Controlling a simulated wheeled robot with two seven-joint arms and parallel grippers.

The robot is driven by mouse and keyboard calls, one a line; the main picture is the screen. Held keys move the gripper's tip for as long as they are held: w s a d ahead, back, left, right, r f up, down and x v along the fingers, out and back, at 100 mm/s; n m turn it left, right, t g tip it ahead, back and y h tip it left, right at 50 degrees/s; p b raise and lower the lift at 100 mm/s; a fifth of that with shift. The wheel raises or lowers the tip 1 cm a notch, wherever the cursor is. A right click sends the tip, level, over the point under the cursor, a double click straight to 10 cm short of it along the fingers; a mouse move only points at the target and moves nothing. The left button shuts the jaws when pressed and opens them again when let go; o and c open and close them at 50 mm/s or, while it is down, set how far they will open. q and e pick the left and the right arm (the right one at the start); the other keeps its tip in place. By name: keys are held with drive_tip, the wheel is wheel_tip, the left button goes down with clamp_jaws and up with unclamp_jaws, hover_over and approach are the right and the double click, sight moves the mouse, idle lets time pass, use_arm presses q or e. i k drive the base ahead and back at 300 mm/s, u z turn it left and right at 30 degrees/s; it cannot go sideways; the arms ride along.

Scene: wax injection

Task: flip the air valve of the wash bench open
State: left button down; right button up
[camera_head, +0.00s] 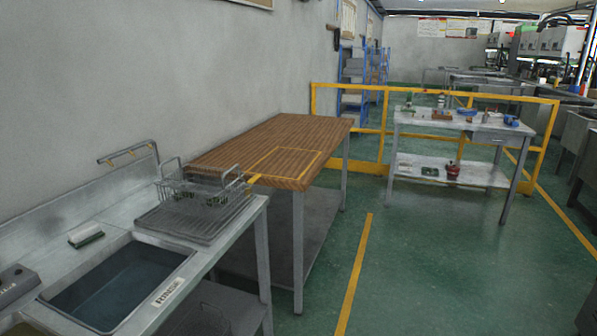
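The steel wash bench (185,256) runs along the wall at the lower left, with a dark basin (120,285) set in its top. A short grey rail with yellow fittings (127,152) stands at its back edge against the wall. I cannot make out the air valve for certain, or whether it is open or shut. A grey device (15,285) is cut off at the left edge of the picture. Neither my left nor my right gripper is in view.
A wire basket (198,187) sits on the bench's ribbed drainboard (190,222); a brush (86,236) lies behind the basin. A wooden-topped table (290,130) stands beyond. A steel table (460,123) stands by yellow railings (346,130). Green floor (440,260) is clear at right.

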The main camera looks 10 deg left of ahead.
sight(257, 175)
drive_tip(key=u, duration=0.25)
drive_tip(key=i, duration=0.7)
drive_tip(key=z, duration=0.95)
drive_tip(key=i, duration=2.55)
drive_tip(key=u, duration=3.65)
drive_tip(key=i, duration=0.2)
drive_tip(key=u, duration=0.2)
